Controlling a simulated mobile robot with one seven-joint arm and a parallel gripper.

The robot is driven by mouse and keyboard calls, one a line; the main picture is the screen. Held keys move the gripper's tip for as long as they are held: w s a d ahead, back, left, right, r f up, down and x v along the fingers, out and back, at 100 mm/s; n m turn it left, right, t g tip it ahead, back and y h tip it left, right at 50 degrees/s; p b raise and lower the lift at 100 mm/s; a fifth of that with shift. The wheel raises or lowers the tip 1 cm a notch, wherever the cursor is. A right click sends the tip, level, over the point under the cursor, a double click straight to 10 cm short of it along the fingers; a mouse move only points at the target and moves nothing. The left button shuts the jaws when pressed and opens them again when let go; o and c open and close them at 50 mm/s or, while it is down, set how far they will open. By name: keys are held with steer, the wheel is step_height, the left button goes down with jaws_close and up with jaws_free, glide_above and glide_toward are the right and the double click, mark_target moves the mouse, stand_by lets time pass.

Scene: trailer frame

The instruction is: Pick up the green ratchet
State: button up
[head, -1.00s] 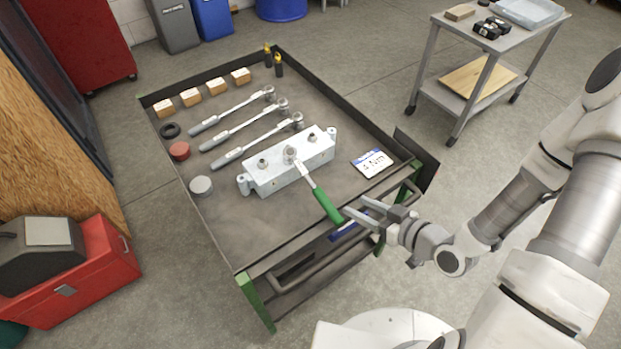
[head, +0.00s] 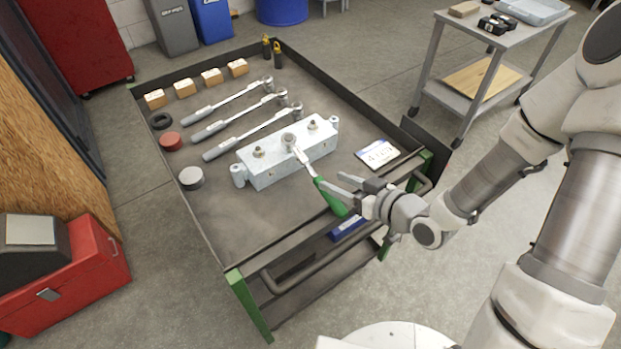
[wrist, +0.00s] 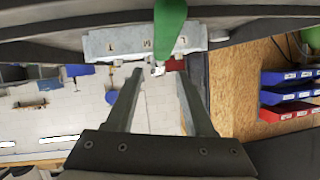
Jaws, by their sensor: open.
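The green ratchet (head: 330,195) has its head on the middle post of the light grey metal block (head: 270,168). Its green handle slants toward the near right, over the cart's front edge. My gripper (head: 343,186) is open, with its fingertips beside the handle in the head view. In the wrist view the green handle (wrist: 169,28) hangs at the top centre, beyond and above my two parted fingers (wrist: 156,98). Nothing is between the fingers that I can make out as held.
Several grey-handled ratchets (head: 238,120) lie behind the block on the cart (head: 215,225). Wooden blocks (head: 212,77), a red puck (head: 171,141) and a grey puck (head: 191,178) are at the left. A white card (head: 377,153) lies right of the block. The cart's front handle (head: 330,262) is below my gripper.

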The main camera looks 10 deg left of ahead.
mark_target(314, 171)
steer(key=shift+f+b+x, duration=0.2)
steer(key=shift+b+x, duration=0.85)
steer(key=shift+b, duration=1.65)
steer(key=x, duration=0.2)
steer(key=b+x, duration=0.1)
steer(key=x, duration=0.4)
steer(key=shift+w+a+r, duration=0.15)
steer(key=shift+a+r, duration=0.1)
steer(key=shift+r, duration=0.1)
jaws_close()
